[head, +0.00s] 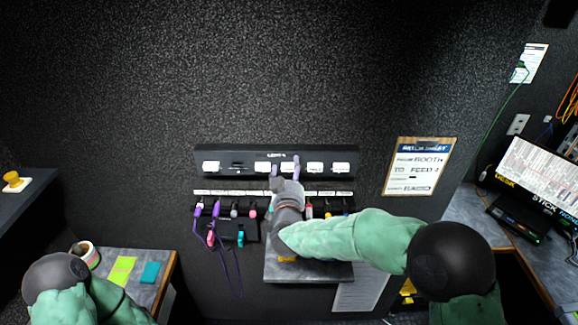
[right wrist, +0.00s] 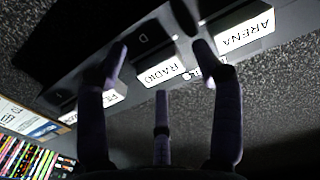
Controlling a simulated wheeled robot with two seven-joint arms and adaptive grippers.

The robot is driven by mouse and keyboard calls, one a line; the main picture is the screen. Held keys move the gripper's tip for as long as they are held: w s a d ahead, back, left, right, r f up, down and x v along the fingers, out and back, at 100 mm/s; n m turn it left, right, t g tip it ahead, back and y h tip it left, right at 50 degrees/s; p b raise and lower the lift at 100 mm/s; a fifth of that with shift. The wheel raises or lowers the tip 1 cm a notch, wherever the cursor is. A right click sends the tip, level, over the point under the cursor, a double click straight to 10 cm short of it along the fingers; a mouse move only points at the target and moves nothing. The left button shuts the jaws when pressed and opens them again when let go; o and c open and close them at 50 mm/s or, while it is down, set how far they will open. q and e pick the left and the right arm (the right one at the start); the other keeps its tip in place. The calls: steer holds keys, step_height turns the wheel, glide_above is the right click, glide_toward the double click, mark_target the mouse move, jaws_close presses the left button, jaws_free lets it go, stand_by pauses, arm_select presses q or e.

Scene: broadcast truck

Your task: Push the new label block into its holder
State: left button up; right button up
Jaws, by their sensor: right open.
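A dark wall panel (head: 277,153) carries a row of white label blocks. My right gripper (head: 286,168) is at the panel, fingers pointing at the row and spread apart. In the right wrist view the open fingers (right wrist: 160,52) straddle a white block reading RADIO (right wrist: 161,74). I cannot tell whether they touch it, or how deep it sits. A block reading ARENA (right wrist: 244,34) is beside it. One place in the row, left of my gripper, looks dark (head: 240,167). Which block is the new one is not clear. My left arm is at the lower left; its gripper is out of view.
Below the panel are a white label strip (head: 230,192) and hanging colored cables (head: 212,228). A grey shelf (head: 335,272) is under my right forearm. A clipboard (head: 418,166) hangs to the right. A side table (head: 150,260) with colored notes is at lower left.

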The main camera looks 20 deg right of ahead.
stand_by(0.6)
steer(key=c, duration=1.3)
steer(key=shift+a, duration=0.1)
jaws_close()
